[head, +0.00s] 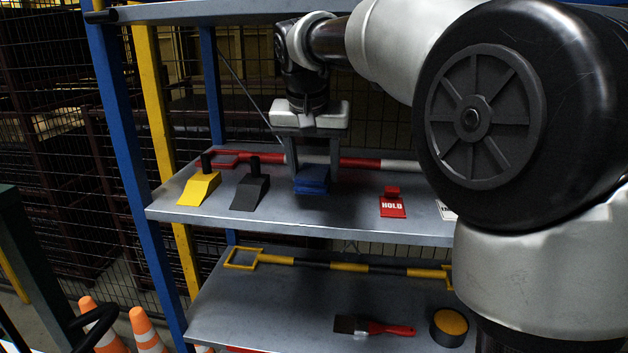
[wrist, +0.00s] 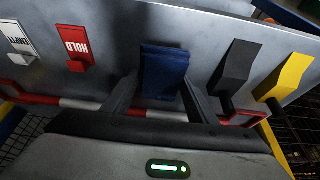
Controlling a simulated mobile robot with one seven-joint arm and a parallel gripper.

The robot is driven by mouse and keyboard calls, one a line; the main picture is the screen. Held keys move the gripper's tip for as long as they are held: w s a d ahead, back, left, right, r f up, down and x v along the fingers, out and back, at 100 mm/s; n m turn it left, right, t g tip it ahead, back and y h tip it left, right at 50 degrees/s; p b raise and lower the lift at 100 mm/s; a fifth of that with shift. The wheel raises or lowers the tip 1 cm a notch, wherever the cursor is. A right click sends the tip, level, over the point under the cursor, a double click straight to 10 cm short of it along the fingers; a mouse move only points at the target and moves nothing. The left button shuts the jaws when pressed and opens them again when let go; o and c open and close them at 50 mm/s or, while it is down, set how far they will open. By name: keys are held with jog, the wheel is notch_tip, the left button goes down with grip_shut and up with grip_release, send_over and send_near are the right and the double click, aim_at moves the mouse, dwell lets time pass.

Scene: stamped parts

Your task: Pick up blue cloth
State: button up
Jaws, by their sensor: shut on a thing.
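The blue cloth (head: 311,180) is a folded bundle at the middle of the upper grey shelf (head: 340,208). My gripper (head: 311,170) reaches down to it from above, with one finger on each side. In the wrist view the cloth (wrist: 164,72) sits between the two fingers of my gripper (wrist: 160,92), and the gripper is shut on it. I cannot tell whether the cloth still touches the shelf.
A yellow wedge (head: 200,186) and a black wedge (head: 249,191) stand left of the cloth. A red HOLD tag (head: 392,204) lies to the right. A red and white bar (head: 360,162) runs behind. The lower shelf holds a brush (head: 375,327) and a black-yellow round thing (head: 450,325).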

jog(key=s+a+b, duration=0.1)
jog(key=s, duration=0.8)
jog(key=s+a+b, duration=0.1)
jog(key=s+a, duration=0.1)
jog(key=s, duration=0.6)
jog(key=shift+s+a, duration=0.25)
jog(key=shift+s, duration=0.1)
jog(key=shift+f, duration=0.1)
